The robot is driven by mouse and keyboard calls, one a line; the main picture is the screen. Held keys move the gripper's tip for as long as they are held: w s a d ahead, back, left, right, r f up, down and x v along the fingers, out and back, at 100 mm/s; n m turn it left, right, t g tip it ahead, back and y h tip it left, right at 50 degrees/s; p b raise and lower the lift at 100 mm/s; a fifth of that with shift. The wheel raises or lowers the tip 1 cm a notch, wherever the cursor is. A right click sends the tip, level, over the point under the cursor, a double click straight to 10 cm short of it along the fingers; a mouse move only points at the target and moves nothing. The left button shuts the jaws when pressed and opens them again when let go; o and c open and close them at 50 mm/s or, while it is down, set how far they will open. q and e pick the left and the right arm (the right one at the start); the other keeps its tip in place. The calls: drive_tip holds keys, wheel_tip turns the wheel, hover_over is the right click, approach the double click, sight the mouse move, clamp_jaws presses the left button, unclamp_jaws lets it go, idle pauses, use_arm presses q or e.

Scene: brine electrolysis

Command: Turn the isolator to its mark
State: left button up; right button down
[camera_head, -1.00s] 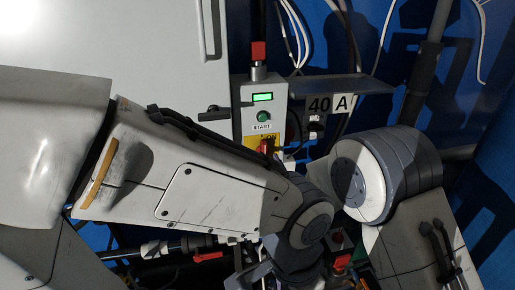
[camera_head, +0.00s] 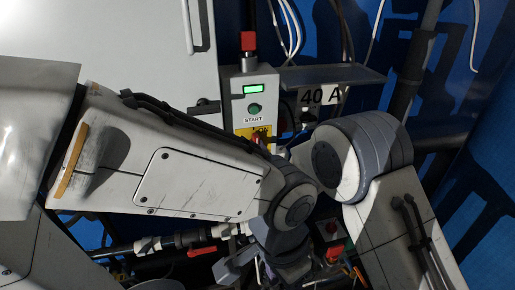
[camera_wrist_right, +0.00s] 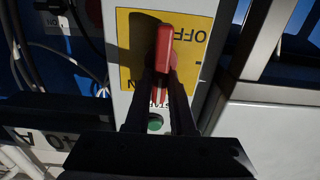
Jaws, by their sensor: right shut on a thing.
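The isolator is a red handle (camera_wrist_right: 164,48) on a yellow plate (camera_wrist_right: 135,30) in the right wrist view, where the plate's lettering reads upside down. The handle points roughly along the box's length there. My right gripper (camera_wrist_right: 166,80) is shut on the handle, with one dark finger on each side. In the head view the handle (camera_head: 258,139) shows small and partly shadowed, below the green START button (camera_head: 254,107). My left gripper (camera_head: 238,268) is low in the head view, below the box and apart from it; its jaws are unclear.
The grey control box (camera_head: 236,90) has a lit green display (camera_head: 257,88) and a red fitting (camera_head: 248,41) above. A shelf (camera_head: 335,75) with a "40 A" label stands beside it. Pipes with a red lever (camera_head: 202,252) run below. A white cabinet (camera_head: 110,40) fills the left.

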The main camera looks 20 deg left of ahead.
drive_tip(key=n+b, duration=0.4)
drive_tip(key=n, duration=0.2)
drive_tip(key=f+n+b, duration=0.1)
drive_tip(key=n+b, duration=0.3)
drive_tip(key=n, duration=0.2)
drive_tip(key=a+n+b, duration=0.1)
drive_tip(key=n+b, duration=0.2)
drive_tip(key=n, duration=0.2)
drive_tip(key=shift+s+f+n+b, duration=0.3)
drive_tip(key=shift+s+n+b, duration=0.1)
idle(0.6)
drive_tip(key=c, duration=0.8)
unclamp_jaws()
drive_tip(key=shift+o, duration=0.2)
